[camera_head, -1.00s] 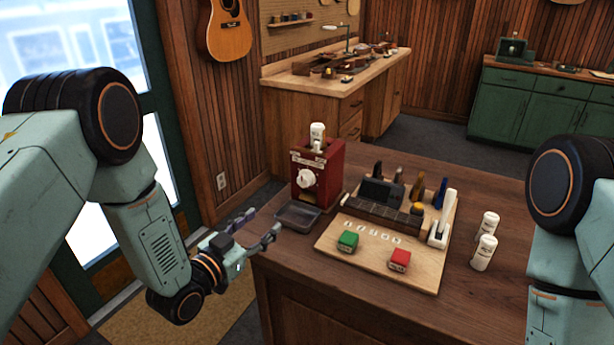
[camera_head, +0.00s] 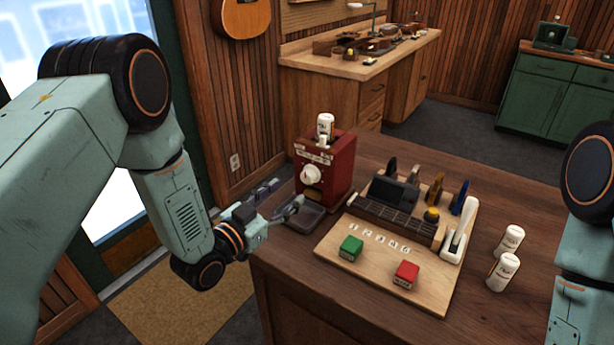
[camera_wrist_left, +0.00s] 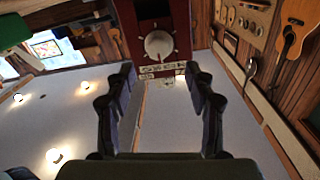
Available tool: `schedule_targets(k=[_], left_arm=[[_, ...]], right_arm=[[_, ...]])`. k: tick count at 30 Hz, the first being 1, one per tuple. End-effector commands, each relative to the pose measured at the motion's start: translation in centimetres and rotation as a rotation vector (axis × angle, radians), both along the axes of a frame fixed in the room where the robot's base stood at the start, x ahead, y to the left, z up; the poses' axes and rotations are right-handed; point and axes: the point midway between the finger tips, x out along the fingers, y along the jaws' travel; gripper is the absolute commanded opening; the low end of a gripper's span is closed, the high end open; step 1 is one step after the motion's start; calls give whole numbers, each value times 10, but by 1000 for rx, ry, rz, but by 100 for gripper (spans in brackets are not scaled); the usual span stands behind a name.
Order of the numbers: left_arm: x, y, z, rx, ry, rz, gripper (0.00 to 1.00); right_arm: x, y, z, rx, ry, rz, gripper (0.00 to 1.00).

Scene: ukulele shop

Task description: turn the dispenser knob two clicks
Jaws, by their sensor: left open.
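The red dispenser (camera_head: 325,168) stands upright at the left end of the wooden counter. Its white round knob (camera_head: 310,174) is on the front face, and a white bottle (camera_head: 325,125) sits on top. A grey tray (camera_head: 305,215) lies below the knob. My left gripper (camera_head: 286,194) is open and empty, in front of the dispenser near the tray and apart from the knob. In the left wrist view, the knob (camera_wrist_left: 159,45) appears beyond and between the two open fingers (camera_wrist_left: 158,82). My right gripper is out of view; only part of that arm shows.
Two white bottles (camera_head: 503,271) stand to the right. The counter's front right is clear.

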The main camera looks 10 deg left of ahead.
Motion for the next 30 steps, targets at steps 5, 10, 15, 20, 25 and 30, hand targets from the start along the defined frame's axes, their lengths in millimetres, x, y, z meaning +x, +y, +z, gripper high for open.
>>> schedule_targets(k=[5, 10, 15, 20, 25, 30], left_arm=[[13, -7, 0, 3, -2, -4, 54], [36, -17, 0, 3, -1, -2, 54], [56, -26, 0, 1, -2, -1, 54], [66, -31, 0, 0, 0, -1, 54], [69, -32, 0, 0, 1, 0, 54], [70, -32, -1, 0, 1, 0, 52]], right_arm=[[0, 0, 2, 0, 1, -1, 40], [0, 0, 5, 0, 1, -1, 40], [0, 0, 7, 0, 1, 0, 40], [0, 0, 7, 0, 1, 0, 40], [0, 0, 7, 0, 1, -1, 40], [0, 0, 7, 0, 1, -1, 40]])
